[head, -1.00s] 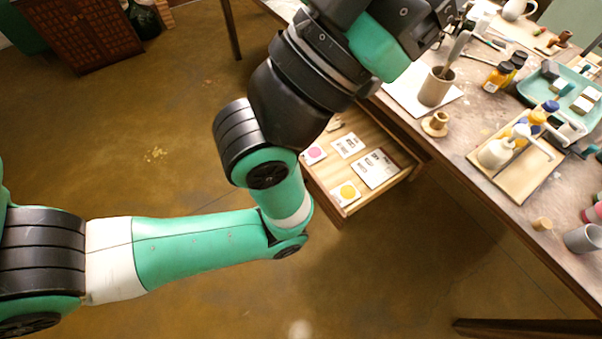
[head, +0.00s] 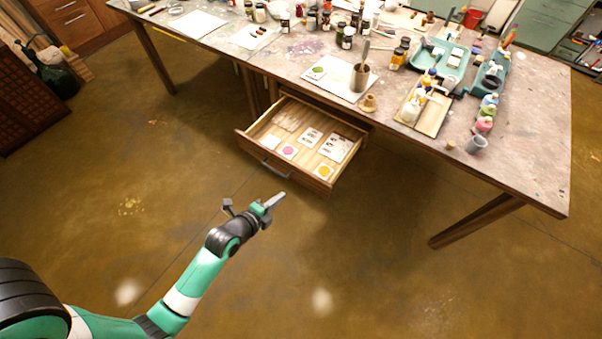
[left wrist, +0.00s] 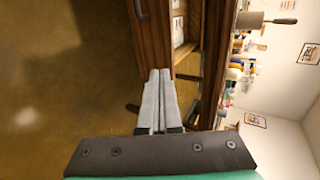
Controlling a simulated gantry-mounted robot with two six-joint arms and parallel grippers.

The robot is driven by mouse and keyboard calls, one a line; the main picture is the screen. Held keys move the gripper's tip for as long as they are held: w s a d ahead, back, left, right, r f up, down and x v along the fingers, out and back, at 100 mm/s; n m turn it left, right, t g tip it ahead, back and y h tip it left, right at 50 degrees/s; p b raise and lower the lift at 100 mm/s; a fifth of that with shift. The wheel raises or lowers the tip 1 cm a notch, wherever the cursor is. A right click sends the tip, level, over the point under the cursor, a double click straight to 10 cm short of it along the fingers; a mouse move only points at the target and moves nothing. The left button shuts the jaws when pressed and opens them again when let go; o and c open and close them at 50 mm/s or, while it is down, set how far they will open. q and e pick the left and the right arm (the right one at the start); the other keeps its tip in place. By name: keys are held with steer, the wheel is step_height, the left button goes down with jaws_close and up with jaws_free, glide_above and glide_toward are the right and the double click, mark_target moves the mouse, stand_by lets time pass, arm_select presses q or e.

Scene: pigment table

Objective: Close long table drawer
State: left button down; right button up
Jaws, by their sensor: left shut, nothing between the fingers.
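The long table (head: 519,148) stands across the head view, its top crowded with paint things. Its wooden drawer (head: 260,157) is pulled out toward me, with cards lying inside and a metal handle on its front. My left gripper (head: 276,200) is shut and empty, in front of the drawer and a little below its front panel in the picture, apart from the handle. In the left wrist view the shut fingers (left wrist: 157,75) point toward the drawer front (left wrist: 152,35), and the handle (left wrist: 139,9) shows at the top. My right gripper is not in view.
A tray with bottles (head: 436,120), a mug (head: 359,77) and a small grey cup (head: 477,144) stand on the tabletop. A table leg (head: 475,222) slants down at the right. The floor in front of the drawer is clear.

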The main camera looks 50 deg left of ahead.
arm_select(q)
steer(key=b, duration=0.6)
glide_toward(306, 175)
step_height(306, 175, down, 3)
steer(key=w, duration=0.2)
steer(key=w+a+b, duration=0.1)
steer(key=w, duration=0.1)
steer(key=shift+w+a, duration=0.25)
steer(key=shift+w+a+r+b, duration=0.15)
steer(key=shift+w+b, duration=0.2)
